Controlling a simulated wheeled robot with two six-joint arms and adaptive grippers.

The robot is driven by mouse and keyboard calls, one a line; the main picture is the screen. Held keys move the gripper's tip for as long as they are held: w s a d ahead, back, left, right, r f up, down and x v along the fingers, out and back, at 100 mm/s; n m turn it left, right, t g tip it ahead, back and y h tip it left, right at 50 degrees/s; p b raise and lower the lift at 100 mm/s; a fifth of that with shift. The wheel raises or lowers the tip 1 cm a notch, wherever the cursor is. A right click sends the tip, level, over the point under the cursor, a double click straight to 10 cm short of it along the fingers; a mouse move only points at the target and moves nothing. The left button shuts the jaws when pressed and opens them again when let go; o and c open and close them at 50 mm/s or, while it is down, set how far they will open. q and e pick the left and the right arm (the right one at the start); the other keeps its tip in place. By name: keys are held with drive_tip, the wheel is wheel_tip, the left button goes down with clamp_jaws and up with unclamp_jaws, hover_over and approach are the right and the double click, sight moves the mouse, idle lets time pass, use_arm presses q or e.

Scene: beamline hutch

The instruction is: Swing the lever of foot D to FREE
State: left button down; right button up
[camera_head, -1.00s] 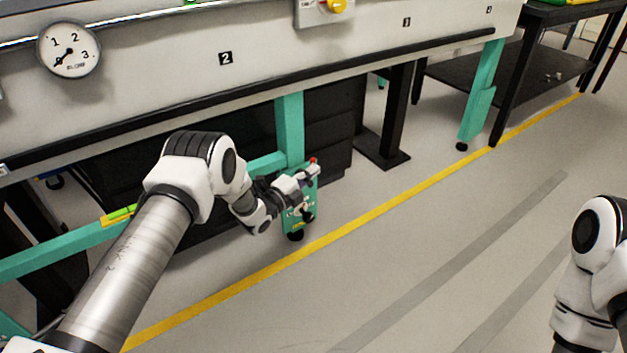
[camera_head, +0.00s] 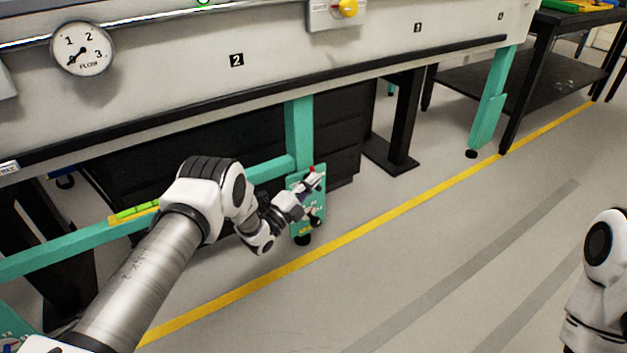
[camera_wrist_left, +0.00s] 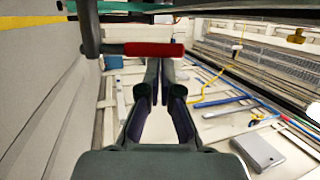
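The teal foot plate (camera_head: 299,227) stands at the base of the teal table leg, with small dark fittings on its face and a black foot below. Its letter is too small to read. A lever with a red grip (camera_wrist_left: 152,49) on a dark arm crosses the wrist view just at my left fingertips; a red spot shows at the plate's top in the head view (camera_head: 312,169). My left gripper (camera_wrist_left: 159,66) has its fingertips together, with nothing seen between them. In the head view the left gripper (camera_head: 317,180) is in front of the plate. My right gripper is out of view.
The white bench panel (camera_head: 180,80) with a flow gauge (camera_head: 82,48) overhangs the plate. Black drawers (camera_head: 340,145) stand behind the leg. A yellow floor line (camera_head: 400,210) runs past the foot. The floor to the right is clear.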

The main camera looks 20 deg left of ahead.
use_arm(q)
drive_tip(key=shift+s+a+f, duration=0.2)
drive_tip(key=shift+a+f, duration=0.1)
drive_tip(key=shift+a, duration=0.1)
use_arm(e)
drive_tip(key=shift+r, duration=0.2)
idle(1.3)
